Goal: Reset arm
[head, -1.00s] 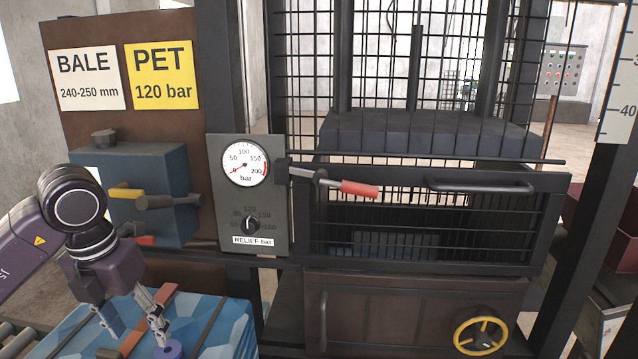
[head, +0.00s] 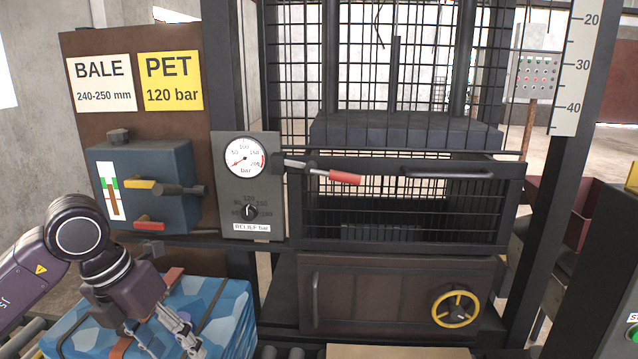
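My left gripper (head: 170,345) hangs low at the left of the head view, over the blue bale (head: 225,312) with dark and red-brown straps. Its fingers look spread apart, with nothing seen between them; the tips are near the bottom edge of the picture. My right gripper is out of view. No object is named by the task.
A blue-grey valve box (head: 145,215) with yellow and red handles is above my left arm. The caged press has a closed mesh gate (head: 405,225) and a brown lower door (head: 375,290) with a yellow handwheel (head: 455,308). A dark post (head: 570,170) stands to the right.

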